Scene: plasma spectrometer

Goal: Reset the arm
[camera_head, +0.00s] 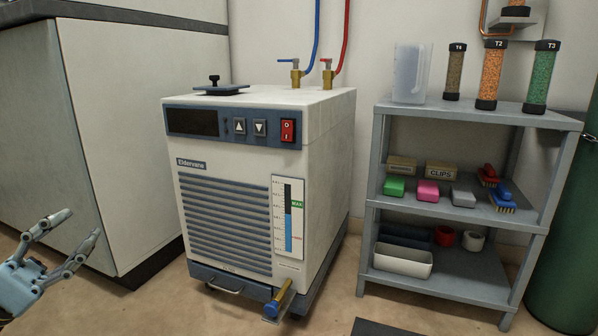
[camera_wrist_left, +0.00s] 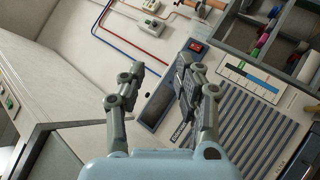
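My left gripper (camera_head: 78,240) is at the lower left of the head view, its two fingers spread apart with nothing between them. It is left of the white Eldervane unit (camera_head: 237,180) and in front of the grey cabinet's side, apart from the unit as far as I can tell. In the left wrist view the open fingers (camera_wrist_left: 165,85) point toward the unit's control panel (camera_wrist_left: 158,100), with a clear gap between the fingertips. My right gripper is not in either view.
A grey shelf (camera_head: 455,210) with tubes, brushes and boxes stands right of the unit. A green cylinder (camera_head: 570,240) is at the far right. A grey cabinet (camera_head: 120,130) is at left. Blue and red hoses (camera_head: 316,35) rise behind the unit. Some floor in front is clear.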

